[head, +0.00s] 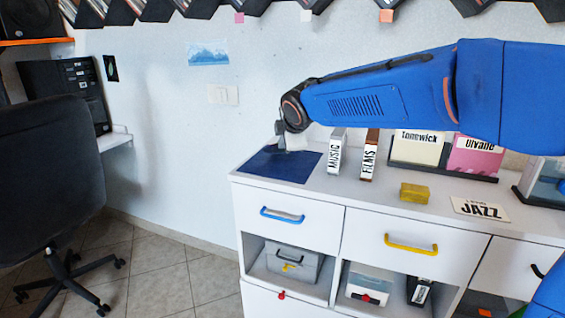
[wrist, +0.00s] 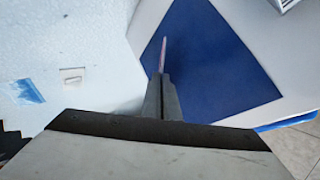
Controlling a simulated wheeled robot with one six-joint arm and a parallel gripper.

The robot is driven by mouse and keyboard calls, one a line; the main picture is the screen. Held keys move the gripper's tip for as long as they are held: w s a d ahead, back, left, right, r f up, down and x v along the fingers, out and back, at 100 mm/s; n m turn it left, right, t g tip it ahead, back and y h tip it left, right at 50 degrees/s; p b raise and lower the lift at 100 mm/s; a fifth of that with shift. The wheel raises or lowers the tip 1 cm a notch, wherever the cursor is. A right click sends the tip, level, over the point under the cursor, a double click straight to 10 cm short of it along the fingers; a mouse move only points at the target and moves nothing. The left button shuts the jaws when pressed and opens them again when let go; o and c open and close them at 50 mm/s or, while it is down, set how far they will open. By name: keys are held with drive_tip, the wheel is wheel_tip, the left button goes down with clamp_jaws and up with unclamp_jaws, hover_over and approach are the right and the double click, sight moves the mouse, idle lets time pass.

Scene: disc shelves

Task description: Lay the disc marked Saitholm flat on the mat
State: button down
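The dark blue mat (head: 270,168) lies on the left end of the white cabinet top; it also fills much of the wrist view (wrist: 220,70). My gripper (head: 282,143) is above the mat. In the wrist view its fingers (wrist: 163,88) are together on a thin pinkish disc (wrist: 164,52), seen edge-on and standing out past the fingertips over the mat. Its face and any label are not visible, so I cannot read the name Saitholm anywhere. I cannot tell whether the disc touches the mat.
Upright MUSIC (head: 335,152) and FILMS (head: 369,155) blocks stand right of the mat. Behind are sleeves marked Tonewick (head: 417,149) and Ulvane (head: 476,157). A yellow block (head: 414,193) and a JAZZ card (head: 480,209) lie farther right. A black chair (head: 50,160) stands left.

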drive_tip(key=c, duration=2.2)
unclamp_jaws()
drive_tip(key=shift+s+r, duration=0.1)
drive_tip(key=v, duration=0.7)
drive_tip(key=shift+s+r, duration=0.25)
drive_tip(key=shift+s, duration=0.05)
drive_tip(key=shift+d+r, duration=0.1)
